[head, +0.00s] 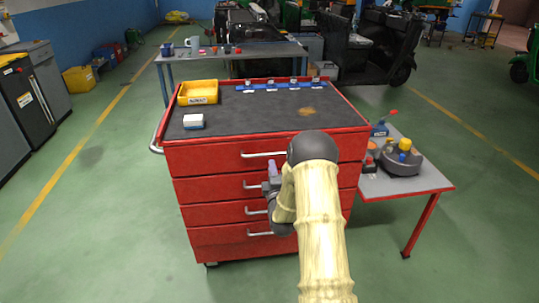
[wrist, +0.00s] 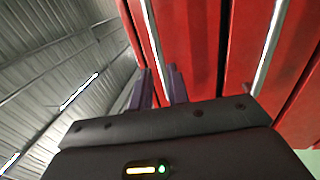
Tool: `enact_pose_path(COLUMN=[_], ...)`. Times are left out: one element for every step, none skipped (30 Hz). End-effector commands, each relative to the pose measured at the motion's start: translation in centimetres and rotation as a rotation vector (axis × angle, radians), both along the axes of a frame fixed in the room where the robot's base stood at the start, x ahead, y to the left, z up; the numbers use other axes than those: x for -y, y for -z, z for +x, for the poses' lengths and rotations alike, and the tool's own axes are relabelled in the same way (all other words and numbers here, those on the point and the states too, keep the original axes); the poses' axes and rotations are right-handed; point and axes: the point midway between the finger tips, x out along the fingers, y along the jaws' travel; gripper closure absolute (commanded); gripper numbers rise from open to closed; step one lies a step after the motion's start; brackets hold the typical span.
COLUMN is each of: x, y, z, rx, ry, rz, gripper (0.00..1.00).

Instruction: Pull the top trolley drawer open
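The red trolley (head: 215,190) stands ahead, its drawer fronts facing me. The top drawer's silver bar handle (head: 262,155) is in clear view, and the drawer looks shut. My gripper (head: 272,168) is in front of the drawers, just below the right part of that handle. In the wrist view its two purple fingers (wrist: 160,88) are apart, with a gap between them. A silver handle (wrist: 153,40) lines up with this gap; I cannot tell if the fingers are around it. My arm hides the right part of the drawer fronts.
Lower handles (head: 254,186) stick out below; another handle (wrist: 268,45) shows in the wrist view. A yellow bin (head: 198,92) and a white box (head: 193,121) sit on the trolley top. A side table (head: 425,180) stands at right.

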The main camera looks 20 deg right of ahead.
Motion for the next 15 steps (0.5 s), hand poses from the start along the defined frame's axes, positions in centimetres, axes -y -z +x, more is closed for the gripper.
enact_pose_path(x=[0.3,0.4,0.6,0.7,0.9,1.0,1.2,1.3,1.4,1.5,1.6,1.7,1.8,1.8,1.9], y=[-0.2,-0.4,-0.5,-0.5,-0.6,-0.8,-0.9,-0.9,-1.0,-1.0,-1.1,-1.2,-1.2,-1.3,-1.3], z=[0.8,1.3,1.9,2.3,2.8,3.4,3.8,4.2,4.8,5.1,5.5,5.8,6.1,6.3,6.5], rx=[0.003,0.003,0.003,0.003,0.003,0.003,0.004,0.002,0.003,0.001,0.002,0.001,0.001,0.001,0.001], ry=[0.001,0.001,0.001,0.001,0.001,0.001,0.001,0.001,0.0,0.0,0.0,0.0,0.0,0.0,0.0], rz=[0.0,-0.001,-0.001,-0.001,-0.001,-0.001,-0.001,0.0,-0.001,0.001,0.0,0.001,0.0,0.0,-0.001], gripper=[0.83,0.83,0.83,0.83,0.83,0.83,0.83,0.83,0.83,0.83,0.83,0.83,0.83,0.83,0.83])
